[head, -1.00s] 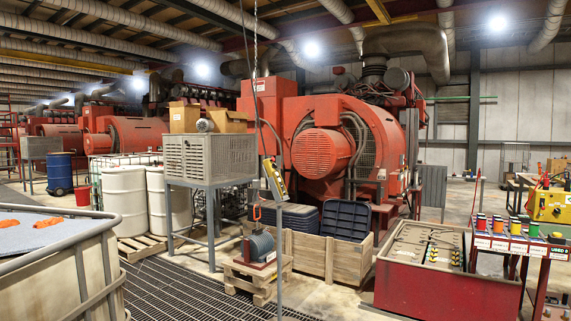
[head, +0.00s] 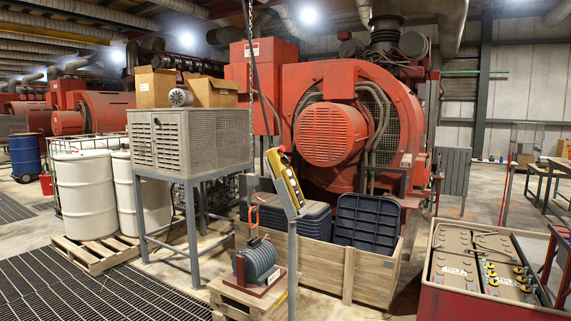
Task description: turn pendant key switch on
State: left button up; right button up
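Neither of my grippers is in view.
A wooden crate (head: 343,265) with dark blue bins stands behind the post. A winch-like machine (head: 257,262) sits on a small pallet. A red battery bin (head: 460,306) is at the lower right, white drums (head: 84,195) at left. Floor grating (head: 75,290) is clear.

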aim_at(284, 159)
jog(key=i+j+z, duration=0.15)
jog(key=i, duration=0.3)
jog(key=i+j+z, duration=0.15)
jog(key=i+j, duration=0.15)
jog(key=i, duration=0.15)
jog(key=i+j+z, duration=0.2)
jog(key=i, duration=0.25)
